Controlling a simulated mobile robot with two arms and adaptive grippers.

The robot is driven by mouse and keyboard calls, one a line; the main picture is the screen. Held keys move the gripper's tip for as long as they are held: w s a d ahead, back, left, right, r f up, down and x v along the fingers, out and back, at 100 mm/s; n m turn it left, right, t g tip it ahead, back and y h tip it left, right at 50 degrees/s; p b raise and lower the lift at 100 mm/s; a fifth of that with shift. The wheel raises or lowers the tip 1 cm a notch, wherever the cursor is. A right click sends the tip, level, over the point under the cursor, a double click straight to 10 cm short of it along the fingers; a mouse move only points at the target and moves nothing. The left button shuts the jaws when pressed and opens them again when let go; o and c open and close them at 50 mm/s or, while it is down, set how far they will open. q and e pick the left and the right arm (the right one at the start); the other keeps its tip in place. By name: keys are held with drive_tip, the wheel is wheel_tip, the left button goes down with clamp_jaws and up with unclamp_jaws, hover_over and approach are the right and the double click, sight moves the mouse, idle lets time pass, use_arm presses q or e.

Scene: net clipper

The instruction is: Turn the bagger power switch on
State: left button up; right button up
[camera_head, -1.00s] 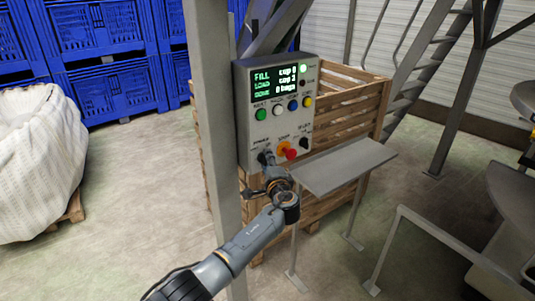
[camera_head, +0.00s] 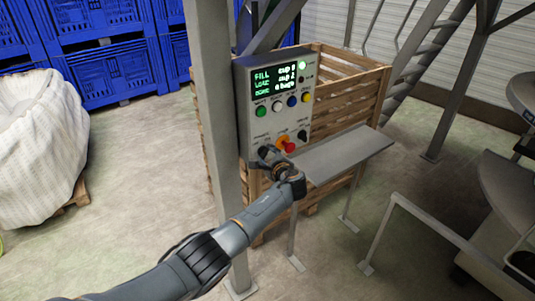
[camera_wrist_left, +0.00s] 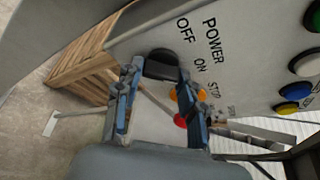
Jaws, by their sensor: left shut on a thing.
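The grey bagger control box (camera_head: 241,100) is mounted beside a post, with a lit screen (camera_head: 275,79) at its top. The black power switch (camera_head: 264,150) is at the lower left of its face. In the left wrist view the black knob of the switch (camera_wrist_left: 160,64) sits under the words POWER, OFF and ON. My left gripper (camera_head: 268,158) is at the switch; in the wrist view its two fingers (camera_wrist_left: 156,78) are closed around the knob. The fingers partly hide the knob, and I cannot tell which way it points. My right gripper is not in view.
An orange-and-red stop button (camera_head: 288,146) and another black knob (camera_head: 302,136) are right of the switch. A grey shelf (camera_head: 345,153) juts out below the box. A post (camera_head: 213,110) stands left; a wooden crate (camera_head: 350,92) is behind.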

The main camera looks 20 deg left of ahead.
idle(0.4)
use_arm(q)
drive_tip(key=o, duration=1.2)
drive_tip(key=shift+c, duration=0.2)
drive_tip(key=shift+s+d, duration=0.1)
drive_tip(key=v, duration=1.1)
drive_tip(key=shift+s+d, duration=0.2)
drive_tip(key=shift+s, duration=0.1)
